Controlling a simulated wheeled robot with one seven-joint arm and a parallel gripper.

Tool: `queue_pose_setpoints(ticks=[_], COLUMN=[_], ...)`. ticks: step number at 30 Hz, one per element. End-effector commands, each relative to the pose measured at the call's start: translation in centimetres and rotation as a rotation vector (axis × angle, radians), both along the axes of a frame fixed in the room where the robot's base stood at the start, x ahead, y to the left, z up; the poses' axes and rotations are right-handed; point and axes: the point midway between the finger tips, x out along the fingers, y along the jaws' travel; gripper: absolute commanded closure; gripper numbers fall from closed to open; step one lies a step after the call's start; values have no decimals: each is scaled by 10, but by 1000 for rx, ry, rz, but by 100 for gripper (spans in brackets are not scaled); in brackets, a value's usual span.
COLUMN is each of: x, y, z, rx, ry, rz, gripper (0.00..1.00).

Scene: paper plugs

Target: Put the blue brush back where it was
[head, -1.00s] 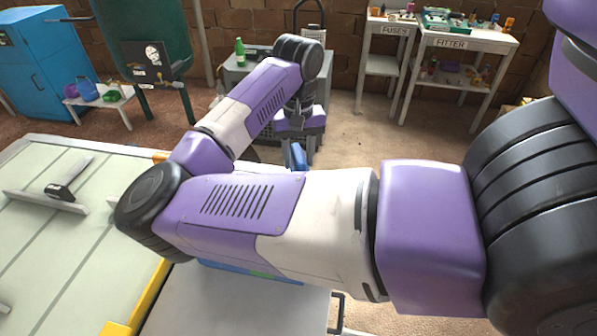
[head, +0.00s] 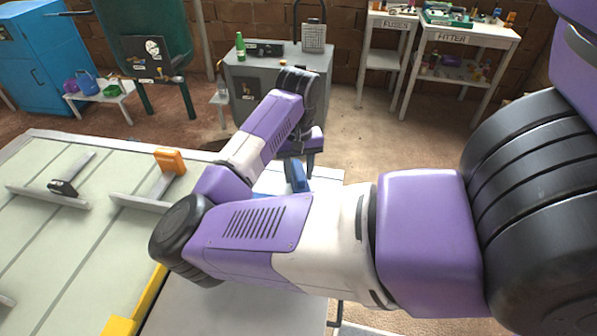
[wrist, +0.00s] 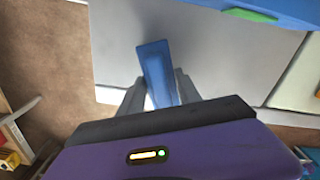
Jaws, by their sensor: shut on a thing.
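The blue brush (head: 297,176) is held by my gripper (head: 300,160), which is shut on it. In the wrist view the brush (wrist: 157,65) stands between the two grey fingers of my gripper (wrist: 160,80), with its blue end reaching past the fingertips. In that view it appears over a pale grey worktop (wrist: 205,45), near the worktop's edge. I cannot tell whether the brush touches the worktop. Much of the worktop is hidden behind my arm in the head view.
A blue item with a green patch (wrist: 250,14) lies at the wrist view's top right. A grey cabinet (head: 275,90) and shelves (head: 465,40) stand beyond open floor (head: 380,145).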

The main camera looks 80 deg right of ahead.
Motion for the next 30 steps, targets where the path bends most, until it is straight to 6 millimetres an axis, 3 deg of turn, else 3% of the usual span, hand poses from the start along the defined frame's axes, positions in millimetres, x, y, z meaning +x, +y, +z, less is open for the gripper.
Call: queue_pose_setpoints(ticks=[1, 4, 19, 30], x=[0, 0, 1, 1], y=[0, 0, -1, -1], z=[-2, -1, 8, 74], rx=[0, 0, -2, -2], ry=[0, 0, -3, -5], rz=[0, 0, -1, -2], gripper=[58, 38, 38, 38])
